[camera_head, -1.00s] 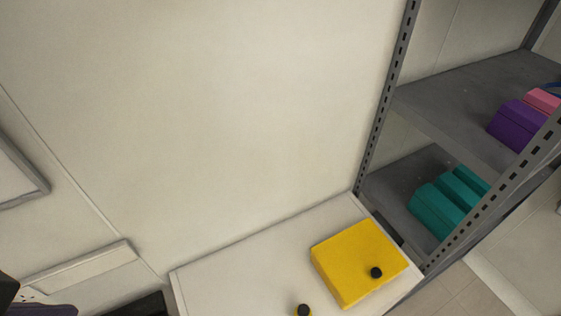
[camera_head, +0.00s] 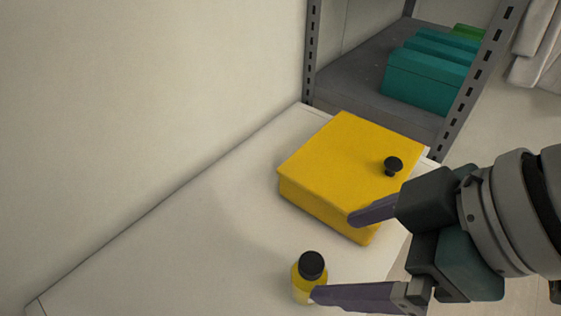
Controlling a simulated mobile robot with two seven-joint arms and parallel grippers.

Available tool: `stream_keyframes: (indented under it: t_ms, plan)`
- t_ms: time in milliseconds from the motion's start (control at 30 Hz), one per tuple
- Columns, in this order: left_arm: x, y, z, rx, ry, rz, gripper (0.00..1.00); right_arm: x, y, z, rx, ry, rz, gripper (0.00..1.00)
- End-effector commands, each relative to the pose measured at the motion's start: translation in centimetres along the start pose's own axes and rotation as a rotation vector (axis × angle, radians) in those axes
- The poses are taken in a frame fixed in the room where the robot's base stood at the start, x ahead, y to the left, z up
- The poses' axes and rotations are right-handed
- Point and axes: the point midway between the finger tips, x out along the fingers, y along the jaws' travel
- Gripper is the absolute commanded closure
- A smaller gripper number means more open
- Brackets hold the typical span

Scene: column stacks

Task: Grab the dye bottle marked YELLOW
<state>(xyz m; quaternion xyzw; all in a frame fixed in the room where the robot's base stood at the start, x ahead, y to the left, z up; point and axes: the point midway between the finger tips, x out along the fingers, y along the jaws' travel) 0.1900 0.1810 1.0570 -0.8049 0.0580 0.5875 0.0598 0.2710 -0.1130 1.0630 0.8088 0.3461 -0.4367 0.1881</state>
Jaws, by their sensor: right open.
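A small bottle (camera_head: 307,283) with yellow contents and a black cap stands upright on the white table top (camera_head: 190,235), near the bottom of the head view. No readable marking shows on it. My right gripper (camera_head: 333,256) comes in from the right and is open, with nothing between its two purple-grey fingers. Its lower fingertip is at the bottle's right side in the picture and covers a little of it; I cannot tell whether they touch. Its upper finger is in front of the yellow box. My left gripper is not in view.
A yellow box (camera_head: 340,160) with a black knob (camera_head: 393,165) sits on the table just behind the bottle. A grey metal shelf (camera_head: 365,85) with teal boxes (camera_head: 425,80) stands beyond. A wall borders the table on the left. The table's left part is clear.

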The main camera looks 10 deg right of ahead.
Motion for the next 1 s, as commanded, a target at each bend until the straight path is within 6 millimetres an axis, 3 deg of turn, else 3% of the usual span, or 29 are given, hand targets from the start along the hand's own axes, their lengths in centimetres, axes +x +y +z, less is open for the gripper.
stream_keyframes:
  t_ms: [33, 200, 767, 1000]
  plan:
    - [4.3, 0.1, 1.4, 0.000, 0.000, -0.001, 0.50, 3.8, 0.5, 2.6, -0.016, -0.004, -0.003, 0.00]
    - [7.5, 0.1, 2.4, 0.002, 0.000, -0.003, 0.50, 6.6, 1.2, 4.8, -0.037, -0.007, -0.022, 0.00]
    - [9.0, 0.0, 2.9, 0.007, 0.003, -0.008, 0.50, 12.6, 1.3, 4.9, -0.039, -0.007, -0.030, 0.00]
    - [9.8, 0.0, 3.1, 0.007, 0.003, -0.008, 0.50, 16.3, 1.2, 4.3, -0.039, -0.009, -0.029, 0.00]
